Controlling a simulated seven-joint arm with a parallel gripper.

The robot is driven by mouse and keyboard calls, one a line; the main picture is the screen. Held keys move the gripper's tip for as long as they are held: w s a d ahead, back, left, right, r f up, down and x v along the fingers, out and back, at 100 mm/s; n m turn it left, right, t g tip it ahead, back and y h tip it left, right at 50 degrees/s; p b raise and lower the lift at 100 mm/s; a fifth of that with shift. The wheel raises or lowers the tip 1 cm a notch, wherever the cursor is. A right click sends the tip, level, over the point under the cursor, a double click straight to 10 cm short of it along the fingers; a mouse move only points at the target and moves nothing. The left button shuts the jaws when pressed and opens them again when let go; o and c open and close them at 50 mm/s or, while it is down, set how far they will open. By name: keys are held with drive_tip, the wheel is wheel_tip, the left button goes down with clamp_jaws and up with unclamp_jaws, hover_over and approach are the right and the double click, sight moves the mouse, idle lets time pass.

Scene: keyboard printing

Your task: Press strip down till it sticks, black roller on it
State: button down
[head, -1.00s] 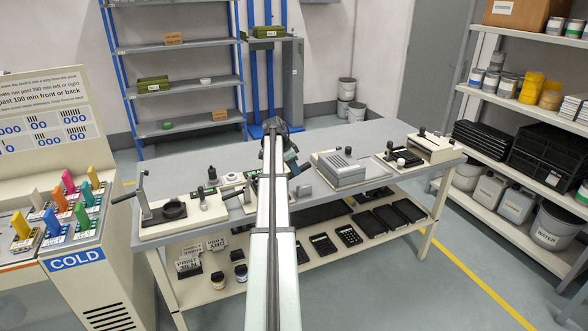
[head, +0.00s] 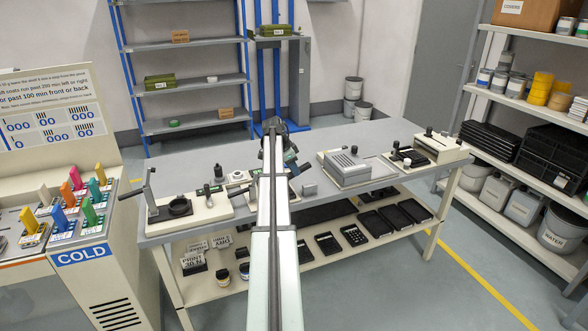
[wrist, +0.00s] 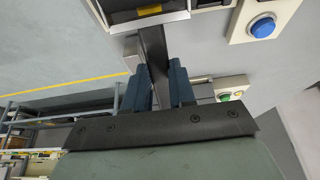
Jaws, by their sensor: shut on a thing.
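My gripper (wrist: 160,88) shows in the wrist view as two blue-grey fingers shut on a dark grey bar (wrist: 153,50). The bar runs up from between the fingers toward a pale-edged device with a dark top (wrist: 140,14). I cannot tell whether this bar is the black roller's handle or whether it touches the device. In the head view my arm hides most of the area around my gripper (head: 287,158), above the middle of the bench. I cannot make out the strip in either view.
The grey bench (head: 325,150) carries a lever press (head: 175,208) at left, a ribbed grey box (head: 346,166) and a pale device (head: 436,147) at right. A blue button (wrist: 262,27) is right of my gripper. Bare bench lies at the back.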

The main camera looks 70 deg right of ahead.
idle(0.3)
drive_tip(key=shift+r, duration=3.5)
